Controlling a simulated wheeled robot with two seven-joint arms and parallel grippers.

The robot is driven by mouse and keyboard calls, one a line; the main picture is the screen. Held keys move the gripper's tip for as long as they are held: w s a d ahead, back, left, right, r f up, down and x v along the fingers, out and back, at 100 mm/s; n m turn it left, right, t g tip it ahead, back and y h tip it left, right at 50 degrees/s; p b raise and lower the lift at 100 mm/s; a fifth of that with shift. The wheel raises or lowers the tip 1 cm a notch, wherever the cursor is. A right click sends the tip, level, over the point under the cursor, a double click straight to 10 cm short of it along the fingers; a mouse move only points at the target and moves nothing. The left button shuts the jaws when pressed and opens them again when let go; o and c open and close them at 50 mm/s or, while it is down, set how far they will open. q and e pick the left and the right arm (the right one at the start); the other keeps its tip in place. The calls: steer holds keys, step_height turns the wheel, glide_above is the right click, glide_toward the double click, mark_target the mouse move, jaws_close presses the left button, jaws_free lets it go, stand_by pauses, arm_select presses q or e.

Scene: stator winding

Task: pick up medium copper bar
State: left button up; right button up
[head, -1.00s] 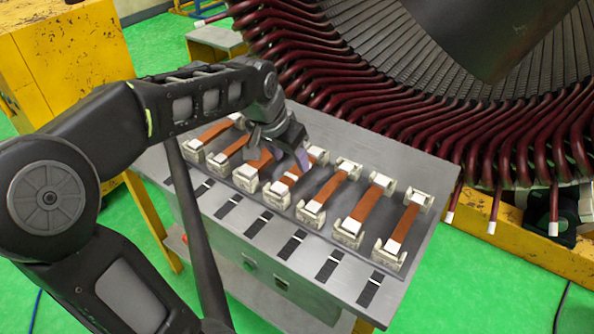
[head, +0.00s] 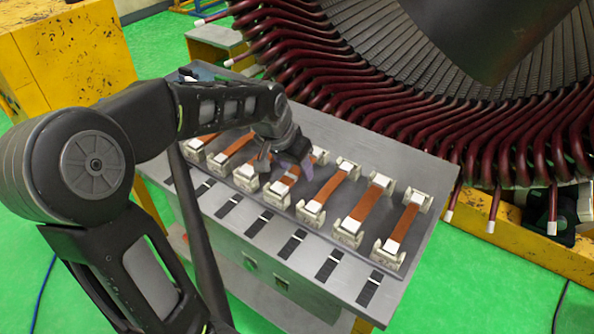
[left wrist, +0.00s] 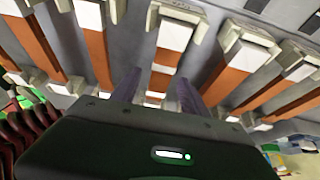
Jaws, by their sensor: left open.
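Several copper bars with white ends lie in a row, each held in a pair of pale end holders on a grey metal table (head: 400,300). Which bar counts as medium is not marked clearly. My left gripper (head: 285,170) is open over a copper bar (head: 286,181) near the middle of the row and partly hides it. In the left wrist view, the fingers of the left gripper (left wrist: 158,95) straddle a copper bar (left wrist: 165,62) that lies between them, apart from both. Its lower end is hidden by the gripper body. My right gripper is not in view.
Neighbouring copper bars (head: 323,191) and (head: 235,146) lie close on both sides. Dark strips (head: 328,268) line the table's front edge. A large stator with dark red coil ends (head: 430,110) stands behind the table. A yellow cabinet (head: 75,60) is at the left.

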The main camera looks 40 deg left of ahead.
arm_select(q)
jaws_close()
stand_by(0.4)
stand_by(0.9)
